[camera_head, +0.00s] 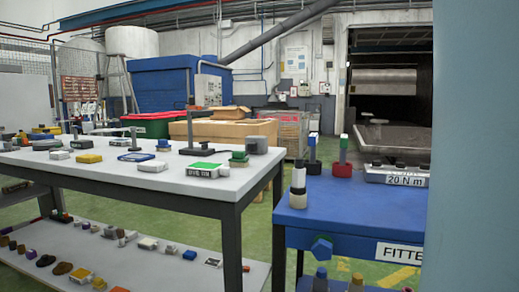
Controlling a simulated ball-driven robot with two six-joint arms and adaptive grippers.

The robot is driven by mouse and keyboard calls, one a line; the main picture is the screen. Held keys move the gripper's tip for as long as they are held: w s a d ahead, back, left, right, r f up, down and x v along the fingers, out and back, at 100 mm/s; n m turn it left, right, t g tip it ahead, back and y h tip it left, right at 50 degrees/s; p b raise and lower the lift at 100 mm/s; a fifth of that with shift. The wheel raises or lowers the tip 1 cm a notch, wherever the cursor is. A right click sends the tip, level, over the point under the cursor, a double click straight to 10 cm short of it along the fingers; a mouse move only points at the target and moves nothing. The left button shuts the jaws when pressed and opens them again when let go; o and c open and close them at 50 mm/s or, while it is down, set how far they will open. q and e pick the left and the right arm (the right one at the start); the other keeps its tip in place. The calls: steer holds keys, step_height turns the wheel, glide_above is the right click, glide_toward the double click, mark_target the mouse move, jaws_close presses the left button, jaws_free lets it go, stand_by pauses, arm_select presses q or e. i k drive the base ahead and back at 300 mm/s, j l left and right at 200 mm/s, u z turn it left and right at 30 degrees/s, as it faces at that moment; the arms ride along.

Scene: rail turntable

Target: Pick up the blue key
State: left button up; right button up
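I cannot make out a blue key for certain. Another small blue piece (189,255) is on the table's lower shelf (228,272). Neither of my grippers is in view.
A blue workbench (350,205) marked "FITTE" stands at the right, with a black-and-white bottle-like object (298,185) at its corner. A pale blue surface (475,150) blocks the far right. Green floor (256,225) shows between table and bench.

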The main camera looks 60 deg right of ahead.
mark_target(313, 138)
steer(key=z, duration=2.2)
steer(key=u, duration=0.45)
